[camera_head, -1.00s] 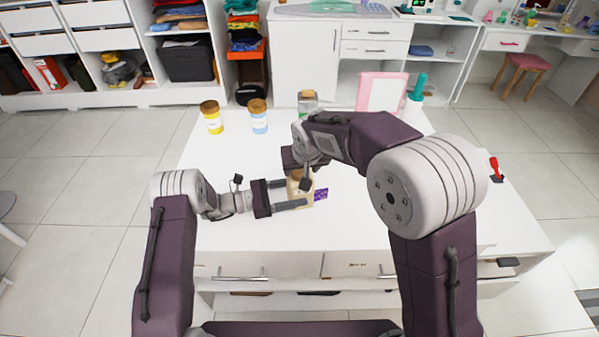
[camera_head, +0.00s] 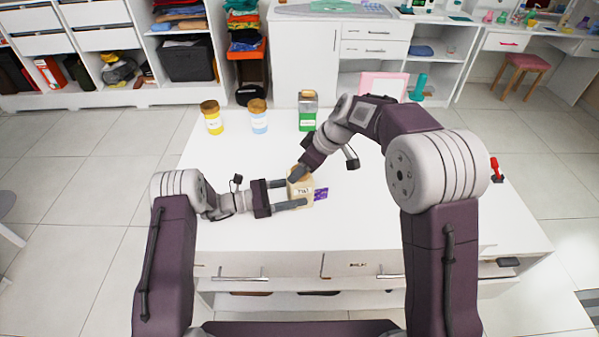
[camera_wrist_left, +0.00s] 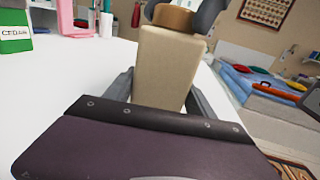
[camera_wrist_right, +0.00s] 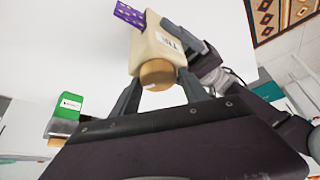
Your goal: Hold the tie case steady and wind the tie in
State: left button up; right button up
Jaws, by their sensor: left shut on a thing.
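The tie case (camera_head: 301,193) is a small beige box with a label and a brown round knob (camera_wrist_right: 157,73) on one end. It is on the white counter. A purple patterned tie (camera_head: 321,194) sticks out of its right side, also seen in the right wrist view (camera_wrist_right: 130,14). My left gripper (camera_head: 290,193) comes from the left and is shut on the case body (camera_wrist_left: 166,68). My right gripper (camera_wrist_right: 160,76) reaches in from above, with its fingers on either side of the knob. Whether they press on the knob is unclear.
Behind the case stand a yellow jar (camera_head: 212,118), a blue jar (camera_head: 258,117) and a green-labelled jar (camera_head: 307,112). A pink-framed board (camera_head: 382,86) and a teal bottle (camera_head: 418,87) are at the back right. The counter's left and front are mostly clear.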

jog(key=c, duration=0.6)
jog(key=m+t+h, duration=0.1)
jog(key=m, duration=0.3)
jog(key=shift+s+a, duration=0.1)
jog(key=shift+s, duration=0.05)
jog(key=m+t+h, duration=0.1)
jog(key=m, duration=0.2)
jog(key=shift+h, duration=0.4)
jog(key=m+h, duration=0.2)
jog(key=m, duration=0.2)
jog(key=shift+m+t, duration=0.3)
jog(key=shift+t, duration=0.1)
jog(key=m+h, duration=0.1)
jog(key=m, duration=0.2)
jog(key=shift+d+h, duration=0.2)
jog(key=shift+h, duration=0.2)
jog(key=o, duration=1)
